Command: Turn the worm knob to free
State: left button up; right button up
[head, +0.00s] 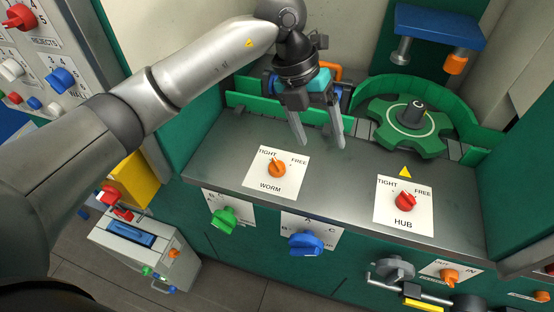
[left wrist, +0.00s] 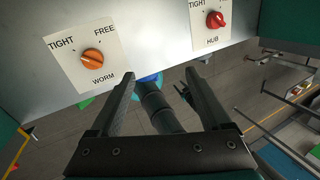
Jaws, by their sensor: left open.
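The orange worm knob (head: 277,169) sits on a white plate marked TIGHT at its left, FREE at its right and WORM below. It also shows at the upper left in the left wrist view (left wrist: 92,57). I cannot tell for sure which mark the knob points to. My left gripper (head: 320,143) is open and empty, fingers pointing down, above the grey panel top, behind and to the right of the knob and apart from it. In the left wrist view its two fingers (left wrist: 160,78) reach up with nothing between them. My right gripper is not in view.
The red hub knob (head: 405,201) is on a similar plate to the right. A green star wheel (head: 411,132) stands at the back right. A green knob (head: 224,217) and a blue knob (head: 306,243) are on the front face. Bare panel lies between the two plates.

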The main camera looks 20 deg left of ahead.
aim_at(277, 163)
pick_arm(q)
jog(key=w+a+r+n+y, duration=0.15)
jog(key=a+y, duration=0.25)
jog(key=a, duration=0.4)
jog(key=f, duration=1)
jog(key=f+p, duration=0.1)
jog(key=f, duration=0.4)
jog(key=shift+w+a+f, duration=0.1)
jog(key=shift+w+f, duration=0.05)
jog(key=shift+w, duration=0.1)
jog(key=shift+c, duration=0.3)
grip_shut()
